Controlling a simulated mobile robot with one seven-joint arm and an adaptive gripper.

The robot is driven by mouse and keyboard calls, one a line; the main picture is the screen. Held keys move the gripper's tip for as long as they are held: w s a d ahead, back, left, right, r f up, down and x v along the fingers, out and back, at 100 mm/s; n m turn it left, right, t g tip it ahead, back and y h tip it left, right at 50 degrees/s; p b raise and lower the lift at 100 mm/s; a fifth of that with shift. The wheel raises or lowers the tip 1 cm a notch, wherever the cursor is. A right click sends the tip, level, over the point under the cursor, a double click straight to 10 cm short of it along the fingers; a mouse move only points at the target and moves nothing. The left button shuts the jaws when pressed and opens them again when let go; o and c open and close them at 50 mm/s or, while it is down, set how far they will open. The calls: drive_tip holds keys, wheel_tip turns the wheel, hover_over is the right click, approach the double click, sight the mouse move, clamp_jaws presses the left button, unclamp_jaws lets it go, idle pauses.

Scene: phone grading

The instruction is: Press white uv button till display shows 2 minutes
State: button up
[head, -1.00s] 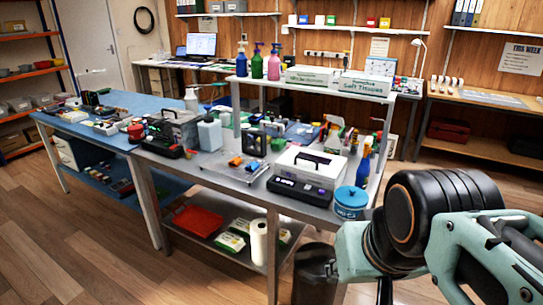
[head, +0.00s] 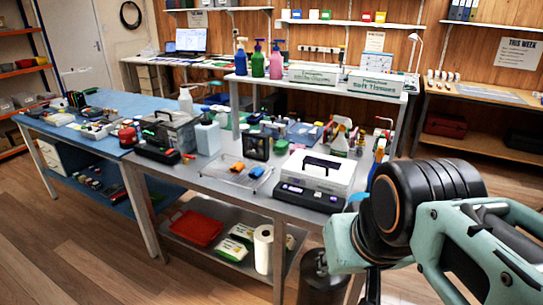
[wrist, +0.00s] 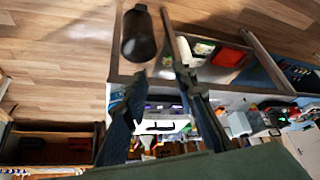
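A white box with a black handle (head: 318,168) sits on a black base with a lit purple display (head: 305,195), at the front right of the steel bench. The display's digits and any white button are too small to read. The box also shows upside down in the wrist view (wrist: 172,127), partly between my fingers. My gripper (wrist: 160,82) appears open and empty, its two dark fingers apart, and clear of the box. In the head view my arm fills the lower right and the fingers are hidden.
The steel bench (head: 225,186) also holds a grey case with a black base (head: 168,135), an orange-topped clear tray (head: 240,172) and several bottles. A dark bin (head: 322,275) stands on the floor by its front right corner. Wood floor (head: 90,260) is open in front.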

clamp_jaws()
idle(1.4)
